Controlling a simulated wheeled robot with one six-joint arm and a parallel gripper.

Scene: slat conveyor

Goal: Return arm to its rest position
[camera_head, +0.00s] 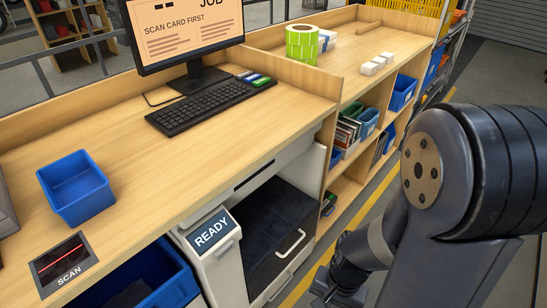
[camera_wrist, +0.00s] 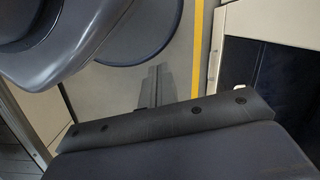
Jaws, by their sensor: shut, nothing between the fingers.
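My arm (camera_head: 440,175) is folded at the right of the head view, in front of the bench and over the floor. My gripper (camera_head: 322,288) points down and left at the bottom of that view, partly cut off by the frame edge. In the wrist view the fingers of my gripper (camera_wrist: 158,75) are together with nothing between them. Parts of my own body fill much of the wrist view.
A wooden bench (camera_head: 120,130) holds a blue bin (camera_head: 75,188), a scan pad (camera_head: 62,262), a keyboard (camera_head: 210,104) and a monitor (camera_head: 186,30). A READY machine (camera_head: 214,246) and dark drawer unit (camera_head: 275,235) stand beside my gripper. A yellow line (camera_wrist: 195,50) marks the floor.

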